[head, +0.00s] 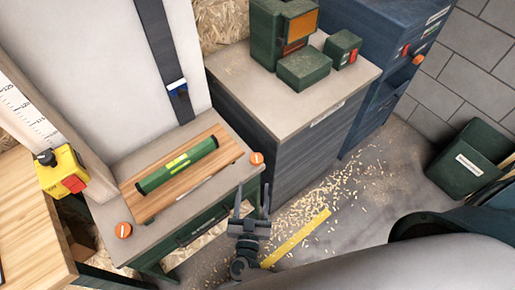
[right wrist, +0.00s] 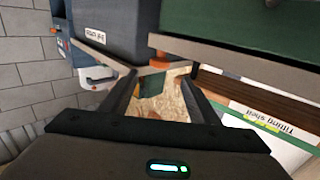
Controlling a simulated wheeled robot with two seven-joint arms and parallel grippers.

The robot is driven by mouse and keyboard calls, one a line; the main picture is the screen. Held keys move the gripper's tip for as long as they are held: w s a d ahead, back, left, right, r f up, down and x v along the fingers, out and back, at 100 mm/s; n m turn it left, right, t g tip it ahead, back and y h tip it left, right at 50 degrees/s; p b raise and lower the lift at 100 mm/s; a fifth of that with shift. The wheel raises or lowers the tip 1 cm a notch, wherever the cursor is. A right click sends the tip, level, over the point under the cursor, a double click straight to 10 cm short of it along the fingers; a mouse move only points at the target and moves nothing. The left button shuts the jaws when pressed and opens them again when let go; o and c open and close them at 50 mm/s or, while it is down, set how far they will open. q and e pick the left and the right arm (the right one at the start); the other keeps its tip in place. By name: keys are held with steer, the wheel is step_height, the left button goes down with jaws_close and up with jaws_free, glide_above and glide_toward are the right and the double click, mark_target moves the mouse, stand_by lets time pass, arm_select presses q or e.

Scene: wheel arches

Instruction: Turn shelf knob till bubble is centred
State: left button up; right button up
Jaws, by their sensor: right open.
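A green spirit level (head: 200,150) with a yellow-green vial lies across a wooden board (head: 150,205) on the shelf (head: 188,210). The bubble is too small to place in the vial. One orange knob (head: 257,158) is at the shelf's right corner, and another orange knob (head: 123,230) is at its near left corner. My right gripper (head: 251,190) is open and empty, just below the right knob in the picture and apart from it. It also shows in the right wrist view (right wrist: 161,84), near a "Tilting shelf" label (right wrist: 263,120). My left gripper is out of view.
A grey cabinet (head: 300,150) with green boxes stands right of the shelf. A yellow box with a red button (head: 62,172) is at the left. Wood chips and a yellow floor strip (head: 296,238) lie near my gripper. A green bin (head: 470,160) stands far right.

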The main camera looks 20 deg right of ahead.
mark_target(257, 153)
steer(key=b+x, duration=0.3)
steer(key=x, duration=1.3)
steer(key=shift+w+d+b, duration=0.15)
steer(key=shift+w+b, duration=0.05)
steer(key=shift+b, duration=0.15)
steer(key=c, duration=1)
